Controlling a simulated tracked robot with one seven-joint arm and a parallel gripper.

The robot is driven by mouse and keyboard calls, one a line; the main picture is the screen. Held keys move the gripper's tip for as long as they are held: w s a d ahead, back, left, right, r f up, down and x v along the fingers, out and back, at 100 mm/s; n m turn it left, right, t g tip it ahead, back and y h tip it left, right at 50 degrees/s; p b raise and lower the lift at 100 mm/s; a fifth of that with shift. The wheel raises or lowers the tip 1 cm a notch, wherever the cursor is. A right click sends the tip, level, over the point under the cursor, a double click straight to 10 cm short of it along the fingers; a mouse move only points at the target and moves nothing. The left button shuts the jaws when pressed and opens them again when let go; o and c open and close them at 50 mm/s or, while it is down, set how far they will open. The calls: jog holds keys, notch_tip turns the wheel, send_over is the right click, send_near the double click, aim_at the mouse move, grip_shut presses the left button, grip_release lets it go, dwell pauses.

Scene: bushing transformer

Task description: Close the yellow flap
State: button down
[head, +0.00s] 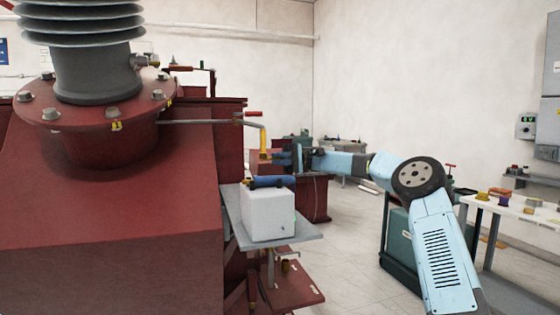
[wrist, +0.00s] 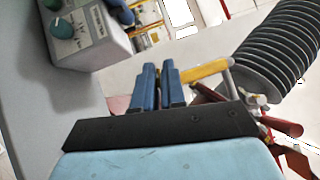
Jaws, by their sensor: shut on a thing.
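The yellow flap (head: 263,139) is a narrow yellow bar hanging roughly upright at the end of a grey pipe beside the red transformer. My gripper (head: 272,155) reaches in from the right and meets the flap's lower end. In the wrist view the flap (wrist: 206,71) runs from the right to the blue fingers of my gripper (wrist: 160,76). The fingers are close together and shut on its end, which they hide.
A white box (head: 267,215) with a blue handled tool on it stands on a grey shelf below my gripper. A red-handled valve (head: 252,114) is just above the flap. The ribbed bushing (head: 80,24) rises at left. Open floor lies behind my arm.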

jog(key=shift+w+a+f+n+g+h, duration=0.2)
jog(key=shift+w+a+n+g+h, duration=0.1)
jog(key=shift+n+g+h, duration=0.4)
jog(key=c, duration=1.3)
grip_release()
jog(key=shift+r, duration=0.1)
jog(key=shift+w+d, duration=0.15)
